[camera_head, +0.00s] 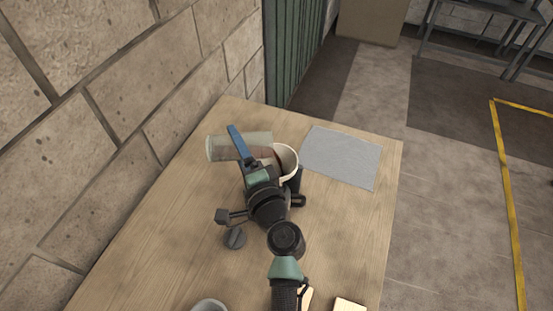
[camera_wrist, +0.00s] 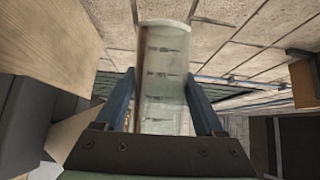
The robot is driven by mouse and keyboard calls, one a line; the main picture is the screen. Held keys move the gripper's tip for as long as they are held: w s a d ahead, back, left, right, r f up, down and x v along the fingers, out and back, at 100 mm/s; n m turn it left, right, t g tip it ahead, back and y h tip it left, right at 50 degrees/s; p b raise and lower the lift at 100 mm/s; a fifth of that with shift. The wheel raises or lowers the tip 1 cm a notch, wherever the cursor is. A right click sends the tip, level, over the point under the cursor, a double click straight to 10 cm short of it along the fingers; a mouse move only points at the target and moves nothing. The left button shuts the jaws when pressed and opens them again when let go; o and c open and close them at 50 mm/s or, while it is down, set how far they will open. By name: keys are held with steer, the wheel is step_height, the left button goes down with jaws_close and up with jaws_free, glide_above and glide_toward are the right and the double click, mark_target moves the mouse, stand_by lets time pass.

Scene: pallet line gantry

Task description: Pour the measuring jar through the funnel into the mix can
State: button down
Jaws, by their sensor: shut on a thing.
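The measuring jar (camera_head: 222,147) is clear, with graduation marks, and lies tipped nearly on its side above the table. My gripper (camera_head: 236,135) is shut on the jar; in the wrist view the jar (camera_wrist: 165,60) stands between its two blue fingers (camera_wrist: 160,85). Brown liquid shows along the jar's left side there. In the head view the jar's right end is beside a round cream-rimmed vessel (camera_head: 291,157), with reddish brown between them. I cannot tell whether this vessel is the funnel or the mix can; my gripper hides its lower part.
A grey mat (camera_head: 342,157) lies at the table's back right. A dark round knob-like piece (camera_head: 235,239) lies left of my arm. A grey round container (camera_head: 209,305) and a pale wooden block (camera_head: 349,304) are at the front. A block wall runs along the left; the table's left part is clear.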

steer(key=shift+d+r+m+t+b, duration=0.15)
steer(key=shift+r+m+t+b, duration=0.15)
steer(key=shift+r+m+b, duration=0.4)
stand_by(1.1)
steer(key=shift+w+d+m+y+b, duration=0.1)
steer(key=shift+m+y+b, duration=0.2)
steer(key=shift+m+b, duration=0.1)
